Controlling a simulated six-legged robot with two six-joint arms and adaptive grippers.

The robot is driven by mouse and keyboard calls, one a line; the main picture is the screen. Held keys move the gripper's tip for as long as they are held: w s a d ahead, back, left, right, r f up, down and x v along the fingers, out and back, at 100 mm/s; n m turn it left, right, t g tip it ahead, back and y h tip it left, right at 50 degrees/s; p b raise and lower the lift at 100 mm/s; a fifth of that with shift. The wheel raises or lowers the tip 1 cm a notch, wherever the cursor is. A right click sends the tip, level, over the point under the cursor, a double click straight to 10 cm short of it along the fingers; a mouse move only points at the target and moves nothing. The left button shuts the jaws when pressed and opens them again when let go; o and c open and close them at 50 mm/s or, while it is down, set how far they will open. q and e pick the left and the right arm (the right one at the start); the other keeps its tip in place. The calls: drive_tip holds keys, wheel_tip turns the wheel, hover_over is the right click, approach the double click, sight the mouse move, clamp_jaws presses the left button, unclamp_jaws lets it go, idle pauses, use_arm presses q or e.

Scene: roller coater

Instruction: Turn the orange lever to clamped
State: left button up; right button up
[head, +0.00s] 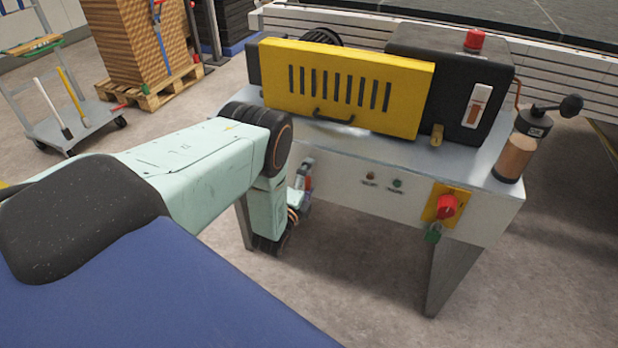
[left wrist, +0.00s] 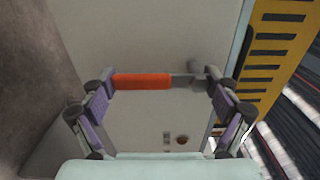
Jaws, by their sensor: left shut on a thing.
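The orange lever (head: 308,183) is at the left end of the front of the roller coater (head: 410,190). In the head view its orange grip sits below a grey part, mostly behind my gripper. In the left wrist view the orange grip (left wrist: 142,81) lies across the picture between the fingertips, with a grey piece at its right end. In the head view the gripper (head: 298,203) is partly hidden by my wrist. My right gripper is not in view.
The yellow slotted guard (head: 347,87) with a black handle stands above the front panel. A red switch (head: 446,206) with a green padlock is at the panel's right. A cart (head: 75,115) and a loaded pallet (head: 155,92) stand at the back left. Floor in front is clear.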

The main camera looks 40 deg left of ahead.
use_arm(q)
drive_tip(key=shift+a, duration=0.1)
drive_tip(key=o, duration=1.4)
drive_tip(key=shift+o, duration=0.2)
drive_tip(key=v, duration=1.2)
drive_tip(key=shift+w+r, duration=0.1)
drive_tip(key=x, duration=1.1)
drive_tip(key=shift+w, duration=0.45)
